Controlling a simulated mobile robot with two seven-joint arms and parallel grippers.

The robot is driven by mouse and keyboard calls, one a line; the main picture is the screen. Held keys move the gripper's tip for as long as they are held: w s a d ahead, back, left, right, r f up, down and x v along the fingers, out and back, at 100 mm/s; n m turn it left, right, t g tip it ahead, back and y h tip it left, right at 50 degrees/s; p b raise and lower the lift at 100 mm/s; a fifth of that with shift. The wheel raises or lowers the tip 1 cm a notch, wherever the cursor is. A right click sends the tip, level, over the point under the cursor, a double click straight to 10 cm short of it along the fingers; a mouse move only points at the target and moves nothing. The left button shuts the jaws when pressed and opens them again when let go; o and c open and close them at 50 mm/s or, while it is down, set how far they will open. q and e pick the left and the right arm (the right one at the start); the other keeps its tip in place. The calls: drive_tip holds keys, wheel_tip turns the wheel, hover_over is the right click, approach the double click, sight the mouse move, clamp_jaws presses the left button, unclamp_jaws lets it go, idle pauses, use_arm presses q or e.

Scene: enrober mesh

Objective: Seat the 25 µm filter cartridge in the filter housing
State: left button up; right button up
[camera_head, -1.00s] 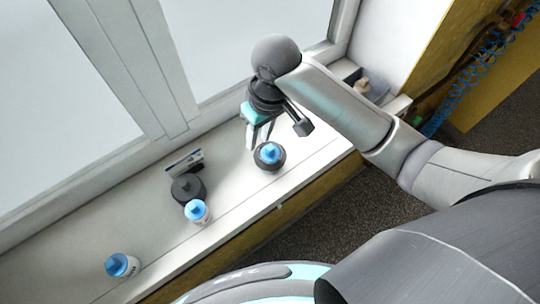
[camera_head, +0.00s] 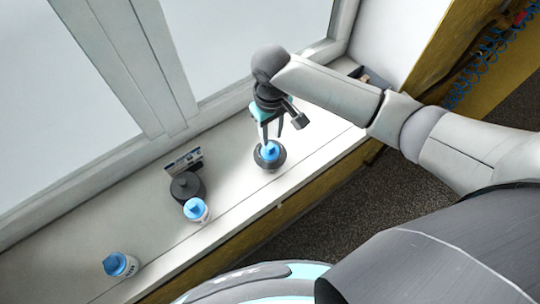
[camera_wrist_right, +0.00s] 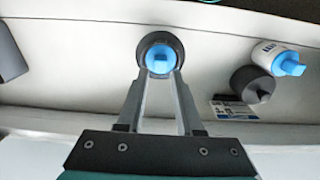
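A blue-topped piece (camera_head: 270,152), apparently a filter cartridge, sits upright in a dark round cup, likely the filter housing (camera_head: 268,165). In the right wrist view the blue top (camera_wrist_right: 160,58) lies inside the dark ring (camera_wrist_right: 160,37). My right gripper (camera_head: 271,143) is above it, pointing down, with its fingers apart on either side of the blue top; contact is unclear. My left gripper is out of view.
A black round lid-like part (camera_head: 185,187) lies beside the middle cartridge, with a small printed card (camera_head: 183,163) behind it. The window frame borders the sill at the back. A grey bin (camera_head: 372,77) is partly hidden behind my arm. Bare sill lies between the cartridges.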

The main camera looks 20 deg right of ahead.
sight(270, 145)
drive_tip(key=shift+f, duration=2.75)
clamp_jaws()
drive_tip(key=shift+w, duration=0.1)
